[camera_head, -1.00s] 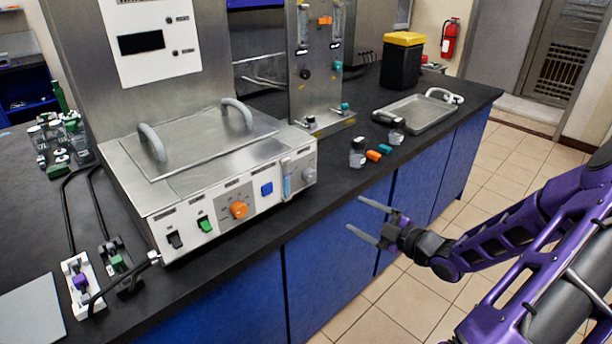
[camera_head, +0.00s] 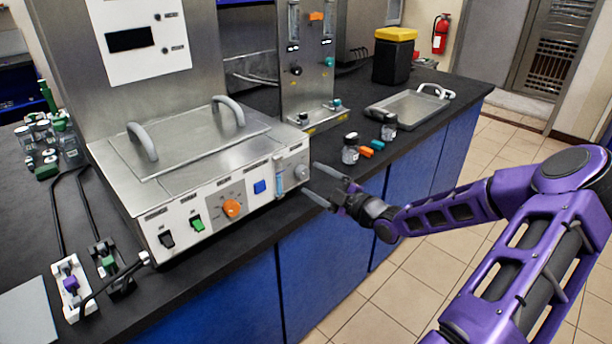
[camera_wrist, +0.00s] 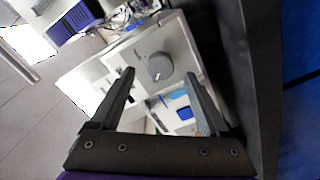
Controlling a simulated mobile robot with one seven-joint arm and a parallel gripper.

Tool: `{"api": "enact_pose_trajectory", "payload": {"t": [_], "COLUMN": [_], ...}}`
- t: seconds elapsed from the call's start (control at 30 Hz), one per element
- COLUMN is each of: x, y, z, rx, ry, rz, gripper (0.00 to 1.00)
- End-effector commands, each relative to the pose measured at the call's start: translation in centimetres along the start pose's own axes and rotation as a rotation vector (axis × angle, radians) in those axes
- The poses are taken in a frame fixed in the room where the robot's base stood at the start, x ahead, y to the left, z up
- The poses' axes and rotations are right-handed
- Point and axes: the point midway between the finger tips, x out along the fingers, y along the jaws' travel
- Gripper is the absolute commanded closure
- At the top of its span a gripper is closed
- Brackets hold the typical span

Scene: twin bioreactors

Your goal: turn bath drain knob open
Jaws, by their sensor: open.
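The bath (camera_head: 150,215) is a steel box with a lid and a white front panel. Its grey round drain knob (camera_head: 301,172) sits at the right end of that panel, beside a blue-marked level gauge (camera_head: 280,181). In the wrist view the drain knob (camera_wrist: 160,67) shows between and beyond the fingertips, with its pointer tilted. My gripper (camera_head: 309,182) is open, and its fingers point at the knob from the right. In the wrist view my gripper (camera_wrist: 160,76) has its two fingers apart with nothing between them. They look short of the knob, but the exact gap is hard to tell.
The panel also carries an orange dial (camera_head: 231,208), a green switch (camera_head: 197,224) and a blue button (camera_head: 259,187). Small bottles (camera_head: 350,150) and an orange cap (camera_head: 365,152) stand on the black bench right of the bath. A steel tray (camera_head: 408,112) lies farther back.

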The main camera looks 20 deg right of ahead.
Motion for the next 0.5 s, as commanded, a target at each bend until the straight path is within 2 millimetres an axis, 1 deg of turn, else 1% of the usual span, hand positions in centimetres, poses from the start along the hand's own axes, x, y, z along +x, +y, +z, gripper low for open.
{"api": "enact_pose_trajectory", "payload": {"t": [0.03,0.1,0.2,0.33,0.5], "x": [1.0,2.0,3.1,3.8,4.0], "y": [0.0,0.0,0.0,0.0,0.0], "z": [-0.1,-0.1,0.0,0.0,0.0], "rx": [0.002,0.002,0.001,0.001,0.001], "ry": [0.003,0.002,0.001,0.001,0.0], "rz": [0.001,0.0,0.0,0.0,0.001], "gripper": [0.21,0.21,0.21,0.21,0.21]}}
